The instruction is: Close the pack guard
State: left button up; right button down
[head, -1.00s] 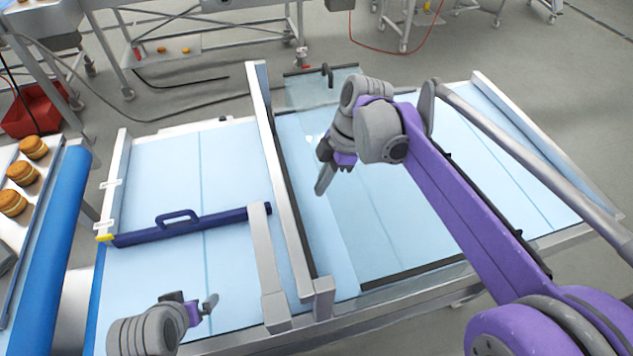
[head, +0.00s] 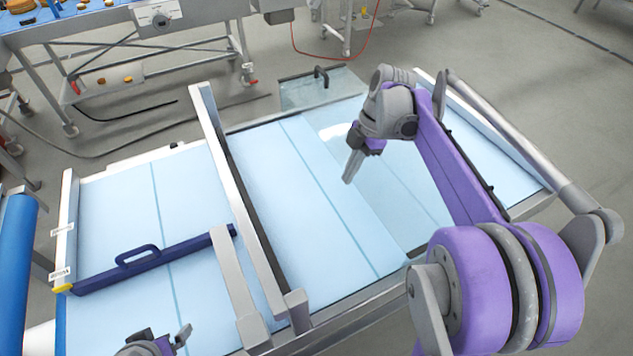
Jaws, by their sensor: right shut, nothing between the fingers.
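A clear panel (head: 347,131) with a black handle (head: 321,76) at its far end lies across the right part of the light blue table; I take it for the pack guard. Its far end sticks out beyond the table's back edge. My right arm hides its near right part. My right gripper (head: 352,168) is shut and empty, pointing down at the panel's left edge; I cannot tell whether it touches. My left gripper (head: 166,343) is at the bottom edge, partly cut off, left of the metal crossbar; its jaws are unclear.
A metal crossbar (head: 243,200) divides the table. A dark blue bar (head: 190,248) with a loop handle and yellow tip lies across the left part. The belt (head: 290,200) between crossbar and panel is clear. A blue roller (head: 18,265) stands at far left.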

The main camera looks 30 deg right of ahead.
aim_at(372, 168)
pick_arm(q)
jog(key=shift+w+r, duration=0.1)
jog(key=shift+r, duration=0.15)
pick_arm(e)
jog(key=d, duration=0.7)
jog(key=shift+d, duration=0.1)
pick_arm(q)
jog(key=shift+a, duration=0.1)
